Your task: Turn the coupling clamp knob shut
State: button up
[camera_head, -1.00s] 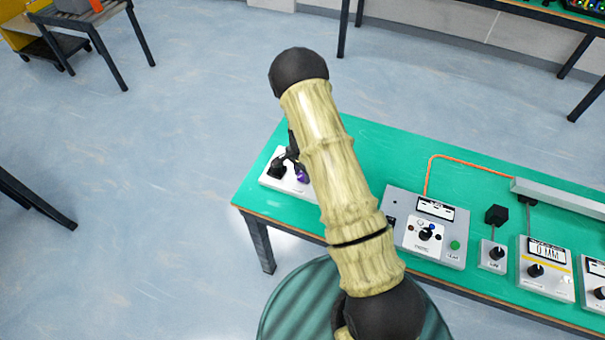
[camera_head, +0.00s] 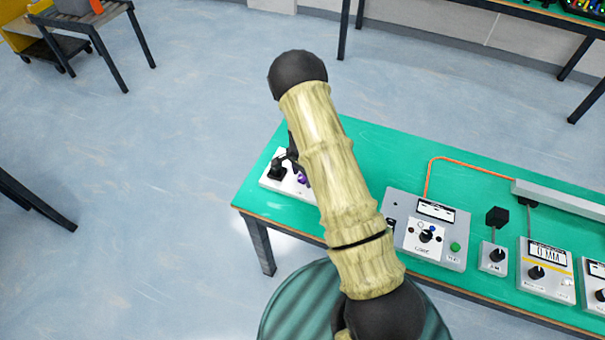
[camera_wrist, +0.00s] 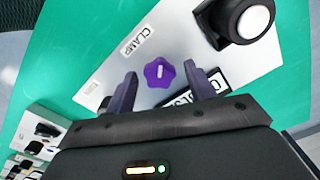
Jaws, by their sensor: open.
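The coupling clamp knob is a small purple lobed knob (camera_wrist: 159,72) with a pale line on top, on a white plate (camera_wrist: 108,82) beside a "CLAMP" label (camera_wrist: 138,40). In the wrist view my gripper (camera_wrist: 160,84) is open, with one finger on each side of the knob and gaps between. I cannot tell whether the fingers are down at the knob's height. In the head view the purple knob (camera_head: 301,178) shows beside my arm, which hides part of the plate and most of my gripper.
A black round fitting (camera_wrist: 240,20) stands on the same plate near the knob. The green table (camera_head: 375,145) also bears a grey control box (camera_head: 452,250) and several small knob boxes to the right. The table's left end is close to the plate.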

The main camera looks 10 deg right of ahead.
notch_tip(320, 180, up, 17)
jog(key=b, duration=0.2)
jog(key=shift+r, duration=0.2)
dwell(0.6)
jog(key=s+r+n+t, duration=0.1)
jog(key=s+r+n, duration=0.3)
jog(key=s, duration=0.6)
jog(key=s+r+n+t, duration=0.1)
jog(key=s+r+n, duration=0.3)
jog(key=s+n, duration=0.4)
jog(key=s, duration=0.3)
jog(key=shift+r+n+t, duration=0.3)
jog(key=shift+r+n, duration=0.1)
